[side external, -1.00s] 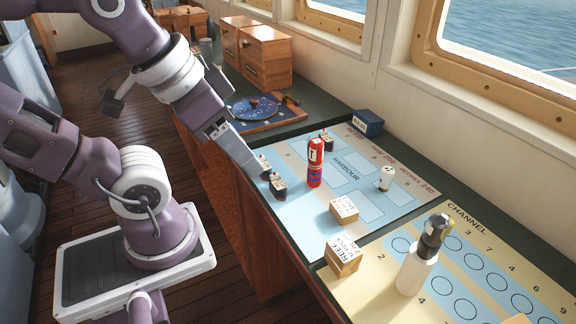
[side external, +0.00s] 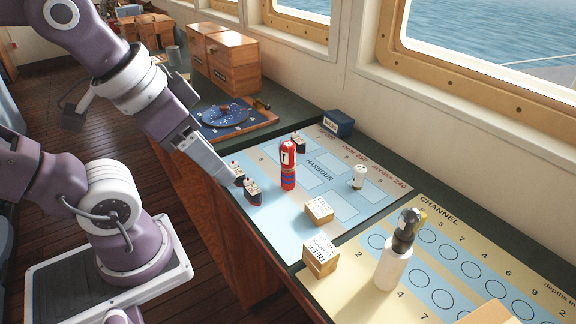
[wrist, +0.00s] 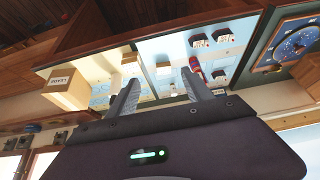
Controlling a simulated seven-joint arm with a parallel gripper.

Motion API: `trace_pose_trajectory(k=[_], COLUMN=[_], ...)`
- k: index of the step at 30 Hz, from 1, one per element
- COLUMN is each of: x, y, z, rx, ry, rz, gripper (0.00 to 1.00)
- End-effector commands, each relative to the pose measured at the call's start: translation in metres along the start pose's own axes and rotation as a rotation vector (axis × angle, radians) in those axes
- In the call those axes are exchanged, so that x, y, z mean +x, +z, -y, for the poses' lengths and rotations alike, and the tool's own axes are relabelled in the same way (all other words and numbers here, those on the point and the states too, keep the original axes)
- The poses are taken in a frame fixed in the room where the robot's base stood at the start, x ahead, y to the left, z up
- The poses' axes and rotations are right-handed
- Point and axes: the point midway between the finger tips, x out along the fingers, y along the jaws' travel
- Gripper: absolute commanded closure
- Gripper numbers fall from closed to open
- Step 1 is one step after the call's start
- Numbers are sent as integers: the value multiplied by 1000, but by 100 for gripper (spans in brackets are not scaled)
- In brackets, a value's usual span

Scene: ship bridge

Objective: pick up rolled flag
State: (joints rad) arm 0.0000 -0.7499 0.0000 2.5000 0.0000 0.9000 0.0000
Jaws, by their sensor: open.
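A small upright red roll (side external: 288,165) with a white marking and a blue lower band stands on the harbour chart (side external: 275,215); it looks like the rolled flag. In the wrist view it shows as a red and blue shape (wrist: 195,66) by the tip of the right-hand finger, which partly covers it. My gripper (side external: 224,178) is left of it in the side view, beside two small dark ship models (side external: 246,184). In the wrist view my gripper (wrist: 161,76) has its fingers spread with nothing between them.
A white piece (side external: 358,177) and a wooden block (side external: 319,211) stand on the chart. The REEF block (side external: 321,256) and a white bottle with a dark top (side external: 392,265) are nearer the camera. A blue box (side external: 338,123) and wooden cabinet (side external: 228,60) stand behind.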

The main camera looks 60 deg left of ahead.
Motion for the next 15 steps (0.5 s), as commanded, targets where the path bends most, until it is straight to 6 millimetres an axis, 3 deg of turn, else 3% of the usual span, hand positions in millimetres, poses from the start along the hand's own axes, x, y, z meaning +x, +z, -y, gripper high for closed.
trace_pose_trajectory(k=[4,8,11,15], x=[-8,-46,-29,-8], y=[-5,-26,-32,-54], z=[0,0,24,59], rx=[0,0,286,717], ry=[0,0,-101,-241], rz=[-3,-9,135,330], gripper=[41,41,41,41])
